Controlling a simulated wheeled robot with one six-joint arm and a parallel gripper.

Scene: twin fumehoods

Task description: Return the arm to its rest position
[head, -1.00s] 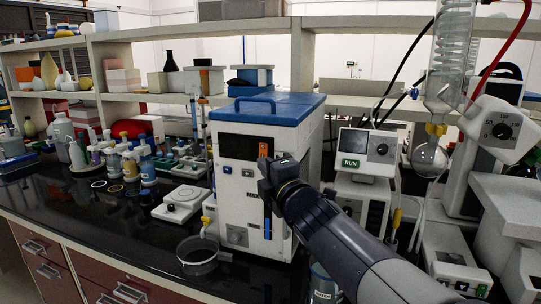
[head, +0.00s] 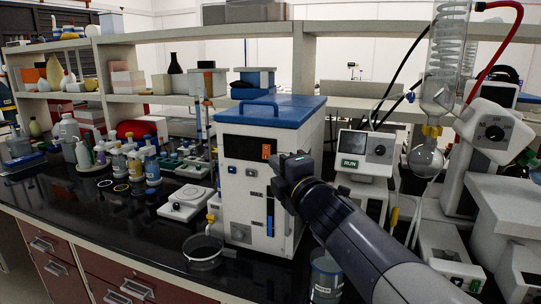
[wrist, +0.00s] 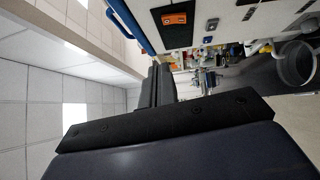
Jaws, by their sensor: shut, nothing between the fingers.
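My arm reaches in from the lower right of the head view. My gripper (head: 277,160) is shut and empty, in front of the white machine with the blue lid (head: 270,109), just right of its orange switch (head: 266,152). I cannot tell whether it touches the front panel. In the wrist view the two dark fingers of my gripper (wrist: 155,82) lie together with nothing between them. That view is turned on its side, and the orange switch (wrist: 174,19) shows near its top.
A glass dish (head: 203,253) stands before the machine, and a labelled container (head: 326,278) sits close below my arm. A RUN display unit (head: 364,152) and glass coil apparatus (head: 440,110) stand right. Bottles (head: 152,166) crowd the left; the black bench front (head: 110,225) is clear.

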